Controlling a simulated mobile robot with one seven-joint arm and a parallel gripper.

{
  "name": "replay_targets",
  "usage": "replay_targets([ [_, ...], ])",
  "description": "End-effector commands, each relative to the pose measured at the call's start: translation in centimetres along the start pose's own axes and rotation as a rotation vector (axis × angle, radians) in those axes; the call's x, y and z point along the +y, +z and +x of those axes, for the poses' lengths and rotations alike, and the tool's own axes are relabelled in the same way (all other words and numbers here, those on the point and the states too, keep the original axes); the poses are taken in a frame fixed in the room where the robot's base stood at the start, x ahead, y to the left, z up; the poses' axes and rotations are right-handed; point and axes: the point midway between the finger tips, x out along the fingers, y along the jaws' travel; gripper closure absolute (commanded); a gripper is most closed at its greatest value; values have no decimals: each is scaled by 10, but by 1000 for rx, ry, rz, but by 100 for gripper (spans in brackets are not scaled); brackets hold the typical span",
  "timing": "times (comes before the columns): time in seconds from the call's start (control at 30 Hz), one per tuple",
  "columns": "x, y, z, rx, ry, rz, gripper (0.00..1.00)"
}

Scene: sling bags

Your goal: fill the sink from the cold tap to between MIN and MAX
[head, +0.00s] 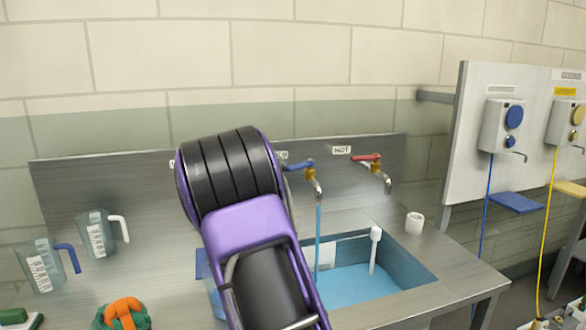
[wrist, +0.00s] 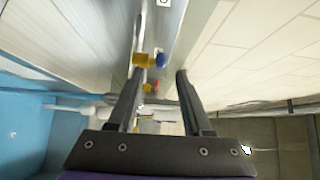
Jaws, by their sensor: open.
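The cold tap (head: 313,178) has a blue lever (head: 298,164), and a blue stream of water (head: 318,238) runs from its spout into the sink (head: 412,262). Blue water (head: 350,286) covers the sink bottom; MIN and MAX marks cannot be read. A white upright piece (head: 374,250) stands in the sink. The HOT tap (head: 380,175) has a red lever, with no stream under it. In the wrist view my gripper (wrist: 160,72) is open and empty, with the blue lever (wrist: 161,60) seen between its fingertips; contact cannot be told. My arm hides the gripper in the head view.
Two measuring jugs (head: 97,233) stand at the left of the counter. A white cup (head: 414,223) stands right of the sink. An orange and green object (head: 122,314) lies at the front left. A panel with dispensers (head: 503,125) stands at the right.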

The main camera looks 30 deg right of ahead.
Motion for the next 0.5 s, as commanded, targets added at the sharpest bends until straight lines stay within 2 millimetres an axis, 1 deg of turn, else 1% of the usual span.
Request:
replay_targets([
  [0.03,0,-1,13,3,-1,-1,50],
  [0.2,0,-1,46,2,-1,-2,50],
  [0.33,0,0,63,0,-1,-2,50],
  [0.5,0,0,75,0,-1,-1,50],
])
